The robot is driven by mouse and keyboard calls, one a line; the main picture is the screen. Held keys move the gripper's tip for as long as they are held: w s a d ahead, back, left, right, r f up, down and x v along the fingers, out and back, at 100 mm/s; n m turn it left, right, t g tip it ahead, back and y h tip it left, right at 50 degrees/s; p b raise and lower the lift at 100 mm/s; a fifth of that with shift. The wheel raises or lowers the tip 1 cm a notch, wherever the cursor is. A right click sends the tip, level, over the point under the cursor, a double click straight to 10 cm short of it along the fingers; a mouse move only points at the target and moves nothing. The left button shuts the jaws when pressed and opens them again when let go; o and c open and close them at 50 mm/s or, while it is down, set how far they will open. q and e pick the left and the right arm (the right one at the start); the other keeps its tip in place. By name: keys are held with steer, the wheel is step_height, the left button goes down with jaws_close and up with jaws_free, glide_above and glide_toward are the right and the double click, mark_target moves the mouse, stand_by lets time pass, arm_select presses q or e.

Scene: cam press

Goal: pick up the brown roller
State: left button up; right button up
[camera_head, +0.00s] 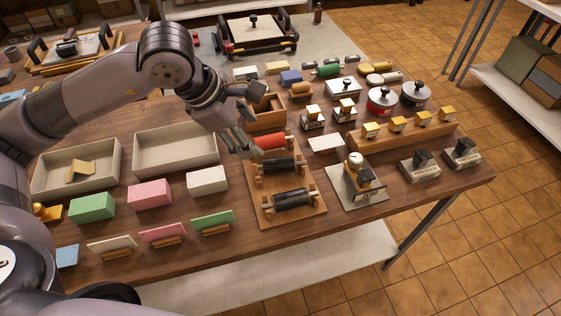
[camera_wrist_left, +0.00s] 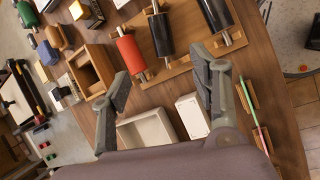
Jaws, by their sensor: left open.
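A small brown roller-like piece (camera_head: 300,91) lies on the table behind the wooden rack, near a blue piece (camera_head: 290,77). In the left wrist view the brown piece (camera_wrist_left: 55,36) is small at the upper left. My left gripper (camera_head: 250,122) is open and empty above the table, left of and nearer than the brown piece, close to an open wooden box (camera_head: 266,118). In the wrist view its fingers (camera_wrist_left: 163,82) stand wide apart, with nothing between them. My right gripper is not seen.
A red roller (camera_head: 268,141) and two black rollers (camera_head: 293,199) sit on a wooden rack (camera_head: 262,210) just below the gripper. A green roller (camera_head: 326,71) lies farther back. Stamps stand to the right; beige trays (camera_head: 176,165) are to the left.

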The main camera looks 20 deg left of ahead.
arm_select(q)
steer(key=p, duration=0.3)
glide_toward(281, 162)
steer(key=x, duration=0.5)
steer(key=shift+a+f, duration=0.1)
steer(key=shift+w+f, duration=0.15)
steer(key=shift+f, duration=0.05)
steer(key=p+x, duration=0.2)
steer(key=x, duration=0.1)
steer(key=shift+w+d+f, duration=0.15)
steer(key=shift+d+f, duration=0.1)
steer(key=shift+f, duration=0.05)
steer(key=shift+w+d+f, duration=0.1)
steer(key=shift+f, duration=0.35)
jaws_close()
